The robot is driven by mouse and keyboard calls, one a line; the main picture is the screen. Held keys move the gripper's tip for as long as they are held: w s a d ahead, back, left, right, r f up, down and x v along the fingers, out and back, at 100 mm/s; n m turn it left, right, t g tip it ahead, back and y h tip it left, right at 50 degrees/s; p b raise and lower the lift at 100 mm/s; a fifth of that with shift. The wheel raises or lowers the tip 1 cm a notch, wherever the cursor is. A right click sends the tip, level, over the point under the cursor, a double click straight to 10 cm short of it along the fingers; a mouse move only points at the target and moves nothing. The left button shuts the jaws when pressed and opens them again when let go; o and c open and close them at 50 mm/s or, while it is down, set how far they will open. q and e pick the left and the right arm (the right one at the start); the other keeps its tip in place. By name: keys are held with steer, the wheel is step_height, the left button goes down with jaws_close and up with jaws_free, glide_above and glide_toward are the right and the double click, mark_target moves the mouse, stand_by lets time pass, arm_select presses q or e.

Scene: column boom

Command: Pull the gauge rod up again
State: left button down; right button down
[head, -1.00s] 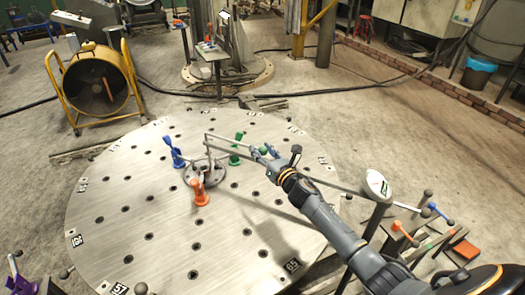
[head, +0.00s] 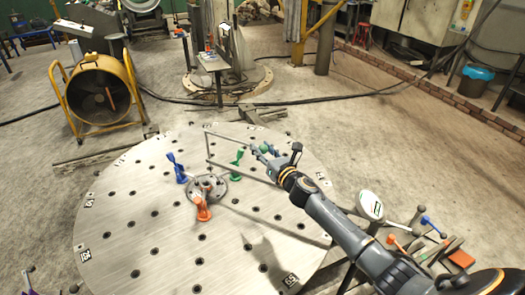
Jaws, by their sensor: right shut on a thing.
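The gauge rod (head: 207,146) is a thin grey bent rod, with a short upright part at left and a top bar running right to my right gripper. My right gripper (head: 261,150) is shut on the end of this top bar. A second thin bar runs from near the foot towards the right, passing behind my gripper. My left gripper is out of view.
Blue (head: 178,170), green (head: 236,171) and orange (head: 202,208) clamps stand around the hub. A round-headed post (head: 370,205) and a rack of coloured-handled tools (head: 432,245) stand by the disc's right edge. A yellow fan (head: 100,98) stands at back left.

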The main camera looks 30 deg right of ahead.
steer(key=shift+w+d+r, duration=0.1)
steer(key=shift+r, duration=0.1)
steer(key=c, duration=1)
jaws_free()
steer(key=shift+r, duration=0.1)
steer(key=shift+s, duration=0.25)
steer(key=shift+s+f, duration=0.2)
steer(key=shift+s, duration=0.1)
steer(key=s, duration=1.1)
steer(key=shift+d+r, duration=0.15)
